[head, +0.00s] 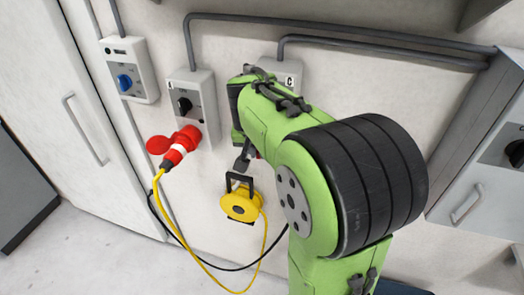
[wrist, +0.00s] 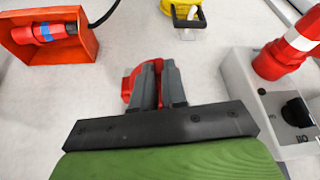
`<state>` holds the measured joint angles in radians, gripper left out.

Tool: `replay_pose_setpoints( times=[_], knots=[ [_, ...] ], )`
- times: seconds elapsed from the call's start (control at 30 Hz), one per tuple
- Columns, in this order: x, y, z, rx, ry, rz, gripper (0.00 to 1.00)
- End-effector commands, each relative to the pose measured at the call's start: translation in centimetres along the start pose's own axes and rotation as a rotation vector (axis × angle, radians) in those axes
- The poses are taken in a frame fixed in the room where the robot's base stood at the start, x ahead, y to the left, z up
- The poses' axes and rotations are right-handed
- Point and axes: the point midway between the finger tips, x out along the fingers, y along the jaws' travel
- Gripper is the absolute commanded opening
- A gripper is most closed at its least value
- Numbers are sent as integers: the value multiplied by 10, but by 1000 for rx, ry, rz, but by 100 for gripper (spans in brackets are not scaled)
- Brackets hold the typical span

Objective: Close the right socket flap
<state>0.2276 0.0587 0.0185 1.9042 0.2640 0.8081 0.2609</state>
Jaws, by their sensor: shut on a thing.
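The right socket box (head: 283,70) is on the wall, mostly hidden behind my green arm in the head view. In the wrist view, my gripper's grey fingers (wrist: 159,84) are close together on the red right socket flap (wrist: 130,82). The socket opening and the flap's hinge are hidden, so I cannot tell the flap's angle.
The left socket box (head: 188,88) holds a red plug (head: 178,150) with a yellow cable; its red flap (head: 158,145) stands out. A yellow cable reel (head: 241,204) is below my gripper. An orange crate (wrist: 88,42) holds a red and blue connector (wrist: 48,32).

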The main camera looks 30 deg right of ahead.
Motion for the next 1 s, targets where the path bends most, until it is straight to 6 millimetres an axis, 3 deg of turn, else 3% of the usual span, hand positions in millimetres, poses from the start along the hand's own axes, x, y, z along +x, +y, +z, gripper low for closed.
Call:
replay_pose_setpoints(
  times=[0.4,0.97,1.0],
  knots=[
    [4,-6,-11,184,-3,77,0],
    [5,-6,-13,218,-1,90,0],
    [5,-6,-13,218,0,90,14]
  ],
)
